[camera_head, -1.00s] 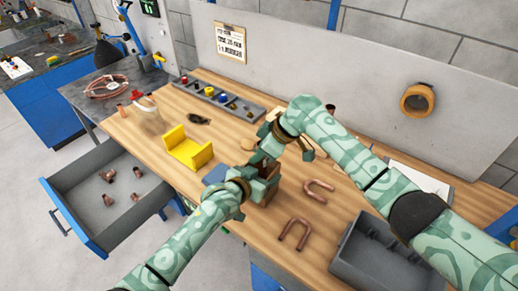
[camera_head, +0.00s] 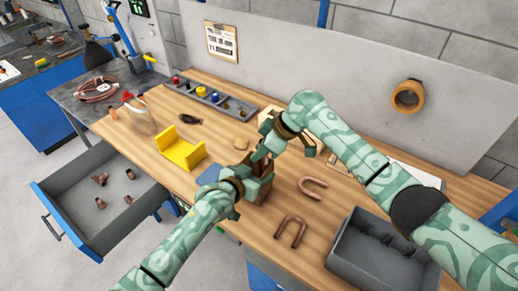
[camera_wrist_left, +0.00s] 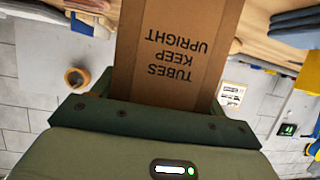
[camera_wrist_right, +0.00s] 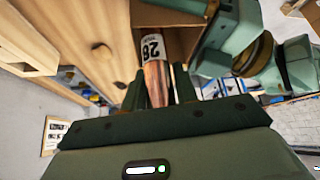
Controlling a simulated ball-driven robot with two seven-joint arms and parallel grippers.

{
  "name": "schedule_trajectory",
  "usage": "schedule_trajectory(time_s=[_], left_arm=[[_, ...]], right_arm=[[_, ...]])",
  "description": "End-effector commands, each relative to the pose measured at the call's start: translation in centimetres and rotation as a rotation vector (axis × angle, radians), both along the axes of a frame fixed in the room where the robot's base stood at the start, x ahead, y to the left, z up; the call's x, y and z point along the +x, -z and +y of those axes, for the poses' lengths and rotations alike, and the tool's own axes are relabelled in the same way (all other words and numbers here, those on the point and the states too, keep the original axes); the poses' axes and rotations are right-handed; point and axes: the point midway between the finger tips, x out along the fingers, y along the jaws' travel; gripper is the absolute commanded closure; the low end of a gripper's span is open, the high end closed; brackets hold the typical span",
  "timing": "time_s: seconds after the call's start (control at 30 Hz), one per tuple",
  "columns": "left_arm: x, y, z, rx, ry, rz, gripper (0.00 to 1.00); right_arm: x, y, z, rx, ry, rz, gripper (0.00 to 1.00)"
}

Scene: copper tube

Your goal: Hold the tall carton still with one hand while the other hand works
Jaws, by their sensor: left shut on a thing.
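The tall brown carton (camera_head: 264,192) stands on the wooden bench in the head view, partly hidden by my grippers. In the left wrist view the carton (camera_wrist_left: 172,50) shows printed words, upside down in the picture, between the fingers. My left gripper (camera_head: 246,186) is shut on the carton. My right gripper (camera_head: 262,158) is at the carton's top.
Two copper U-bends (camera_head: 291,231) lie right of the carton, near a grey bin (camera_head: 378,262). A yellow holder (camera_head: 181,152) and a grey rack (camera_head: 212,96) are to the left. An open drawer (camera_head: 103,195) holds several copper fittings.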

Motion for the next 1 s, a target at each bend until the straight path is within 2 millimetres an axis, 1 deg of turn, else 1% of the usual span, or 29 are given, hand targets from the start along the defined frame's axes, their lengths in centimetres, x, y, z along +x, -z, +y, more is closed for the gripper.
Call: schedule_trajectory(time_s=[0.03, 0.07, 0.33, 0.43, 0.57, 0.7, 0.8, 0.9, 1.0], left_arm=[[0.0, 0.0, 0.0, 0.000, 0.000, 0.000, 0.51], [0.0, 0.0, 0.0, 0.000, 0.000, 0.000, 0.51], [0.0, 0.0, 0.0, 0.000, 0.000, 0.000, 0.51], [0.0, 0.0, 0.0, 0.000, 0.000, 0.000, 0.51], [0.0, 0.0, 0.0, 0.000, 0.000, 0.000, 0.51], [0.0, 0.0, 0.0, 0.000, 0.000, 0.000, 0.51], [0.0, 0.0, 0.0, 0.000, 0.000, 0.000, 0.51], [0.0, 0.0, 0.0, 0.000, 0.000, 0.000, 0.51], [0.0, 0.0, 0.0, 0.000, 0.000, 0.000, 0.51]], right_arm=[[0.0, 0.0, 0.0, 0.000, 0.000, 0.000, 0.56], [0.0, 0.0, 0.0, 0.000, 0.000, 0.000, 0.50], [0.0, 0.0, 0.0, -0.001, 0.000, 0.000, 0.50], [-0.1, -0.6, -0.5, 0.000, 0.001, -0.001, 0.50], [-0.4, -2.6, -1.7, -0.001, 0.000, -0.003, 0.50], [-1.0, -5.5, -3.5, -0.003, 0.000, -0.005, 0.50], [-1.3, -7.3, -4.6, -0.002, 0.000, -0.004, 0.50], [-1.6, -8.7, -5.5, -0.001, 0.000, -0.003, 0.50], [-1.8, -9.6, -6.0, 0.000, 0.000, -0.001, 0.50]])
